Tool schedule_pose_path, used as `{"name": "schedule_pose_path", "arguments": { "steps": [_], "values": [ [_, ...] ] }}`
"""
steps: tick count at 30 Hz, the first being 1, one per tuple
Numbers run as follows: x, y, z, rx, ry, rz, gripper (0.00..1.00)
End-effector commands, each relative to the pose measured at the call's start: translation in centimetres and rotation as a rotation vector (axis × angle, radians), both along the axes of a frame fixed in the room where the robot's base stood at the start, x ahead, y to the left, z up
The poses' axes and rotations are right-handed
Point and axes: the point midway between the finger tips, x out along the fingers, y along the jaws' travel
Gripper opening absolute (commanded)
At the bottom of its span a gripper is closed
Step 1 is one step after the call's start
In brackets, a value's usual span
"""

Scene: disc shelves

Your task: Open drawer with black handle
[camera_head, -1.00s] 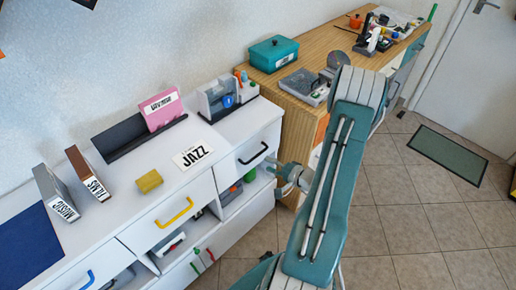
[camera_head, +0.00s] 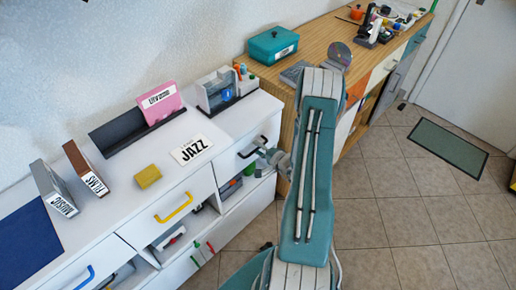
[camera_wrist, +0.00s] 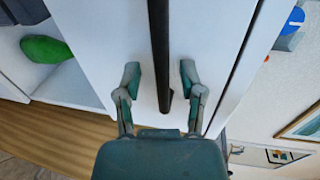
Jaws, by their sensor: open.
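The black handle (camera_head: 252,147) is on the white front of the top right drawer (camera_head: 228,163) of the white cabinet. The drawer looks shut. My gripper (camera_head: 266,160) is right by the handle, partly hidden behind my arm. In the wrist view the black handle (camera_wrist: 159,45) runs as a dark bar between the two spread fingers of my gripper (camera_wrist: 160,78). A gap shows on each side of the bar. The fingers are open; whether either touches the handle I cannot tell.
Drawers with a yellow handle (camera_head: 174,209) and a blue handle (camera_head: 86,279) lie to the left. Open shelves are below. A wooden desk (camera_head: 292,92) stands close on the right.

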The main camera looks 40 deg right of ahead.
Motion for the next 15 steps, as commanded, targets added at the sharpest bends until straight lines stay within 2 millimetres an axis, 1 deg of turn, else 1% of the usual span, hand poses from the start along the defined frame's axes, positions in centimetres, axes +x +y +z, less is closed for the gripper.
{"name": "schedule_pose_path", "arguments": {
  "steps": [8,9,11,12,13,15],
  "values": [
    [0.28,0.02,-0.04,0.0,0.0,-0.001,0.51],
    [0.28,0.0,-0.05,0.0,0.0,-0.001,0.47],
    [0.28,-0.01,-0.06,0.001,0.0,-0.001,0.2],
    [0.27,0.0,-0.06,0.001,0.0,0.0,0.02],
    [0.27,0.0,-0.06,0.001,0.0,0.0,0.0],
    [0.26,0.0,-0.08,0.001,0.001,0.0,0.0]
  ]
}}
